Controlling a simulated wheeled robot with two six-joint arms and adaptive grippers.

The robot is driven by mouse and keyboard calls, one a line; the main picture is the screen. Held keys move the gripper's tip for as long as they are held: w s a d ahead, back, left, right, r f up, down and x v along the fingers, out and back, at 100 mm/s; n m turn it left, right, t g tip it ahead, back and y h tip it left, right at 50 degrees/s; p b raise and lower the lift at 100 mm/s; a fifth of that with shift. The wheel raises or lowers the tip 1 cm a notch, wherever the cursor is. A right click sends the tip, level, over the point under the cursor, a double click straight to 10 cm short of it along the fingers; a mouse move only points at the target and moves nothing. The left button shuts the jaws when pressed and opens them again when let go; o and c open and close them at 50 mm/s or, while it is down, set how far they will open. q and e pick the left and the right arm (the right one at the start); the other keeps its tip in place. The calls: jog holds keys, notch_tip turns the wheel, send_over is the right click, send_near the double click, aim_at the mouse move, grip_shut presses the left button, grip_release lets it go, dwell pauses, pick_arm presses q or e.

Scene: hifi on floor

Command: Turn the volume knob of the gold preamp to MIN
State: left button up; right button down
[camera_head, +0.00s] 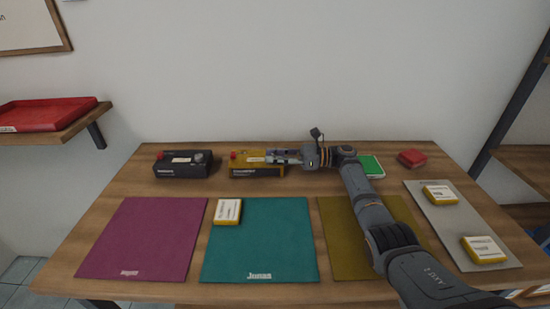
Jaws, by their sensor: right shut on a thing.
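The gold preamp (243,170) stands at the back of the table, left of centre, with a red part on its top left and a pale label on top. My right gripper (272,156) reaches in from the right over the preamp's right end, its fingers pointing left. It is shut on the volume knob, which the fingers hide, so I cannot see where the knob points. A black preamp (183,164) with a grey knob (200,157) and a red part stands to the left. My left gripper is not in view.
Magenta (145,236), teal (262,265) and olive (340,250) mats lie in front. A yellow-and-white box (227,212) sits on the teal mat. A green-and-white item (371,166) and red block (412,158) lie behind my right arm.

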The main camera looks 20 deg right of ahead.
jog(key=c, duration=1.1)
grip_release()
jog(key=v, duration=1.2)
